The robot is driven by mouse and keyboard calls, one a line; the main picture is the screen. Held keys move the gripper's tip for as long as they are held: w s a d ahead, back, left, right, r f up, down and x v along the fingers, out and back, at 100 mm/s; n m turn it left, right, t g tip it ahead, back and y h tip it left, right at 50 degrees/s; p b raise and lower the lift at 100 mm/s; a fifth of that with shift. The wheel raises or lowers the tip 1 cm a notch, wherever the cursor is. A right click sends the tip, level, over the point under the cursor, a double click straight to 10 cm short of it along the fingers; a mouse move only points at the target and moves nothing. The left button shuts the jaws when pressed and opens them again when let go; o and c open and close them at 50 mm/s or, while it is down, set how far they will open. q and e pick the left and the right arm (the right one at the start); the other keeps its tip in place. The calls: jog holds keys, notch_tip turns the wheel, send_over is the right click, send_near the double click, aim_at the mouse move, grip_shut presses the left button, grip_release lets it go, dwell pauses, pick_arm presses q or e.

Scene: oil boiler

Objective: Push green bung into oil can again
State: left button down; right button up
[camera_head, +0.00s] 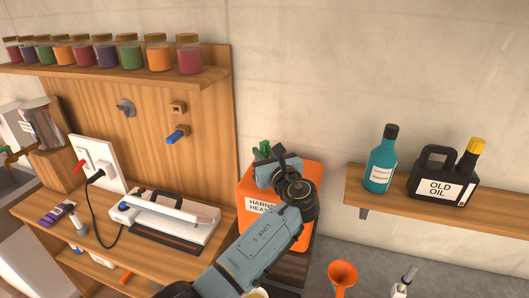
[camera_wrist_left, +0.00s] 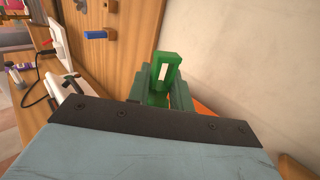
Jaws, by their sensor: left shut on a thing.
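The green bung (camera_head: 265,147) shows just beyond my left gripper (camera_head: 262,156) in the head view. In the wrist view the bung (camera_wrist_left: 165,72) stands up between the two fingers, and the gripper is shut on it. The orange oil can (camera_head: 254,189), with a partly hidden white label, stands under and behind my left wrist. Only an orange sliver of it (camera_wrist_left: 206,108) shows in the wrist view. My arm and gripper cover much of the can's top, so I cannot tell whether the bung sits in its opening. My right gripper is out of view.
A wooden bench with a white sealing machine (camera_head: 172,217) lies left of the can, below a wooden backboard. A shelf on the right holds a teal bottle (camera_head: 381,163) and a black old-oil can (camera_head: 440,185). An orange funnel (camera_head: 342,273) stands low at front right.

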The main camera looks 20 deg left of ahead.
pick_arm(q)
jog(key=shift+f, duration=0.2)
dwell(0.3)
jog(key=shift+f+b, duration=0.95)
jog(key=shift+f, duration=0.6)
jog(key=c, duration=1.2)
grip_release()
jog(key=shift+o, duration=0.2)
jog(key=b+v, duration=0.2)
jog(key=v, duration=1.1)
jog(key=shift+s, duration=0.15)
jog(key=shift+d, duration=0.1)
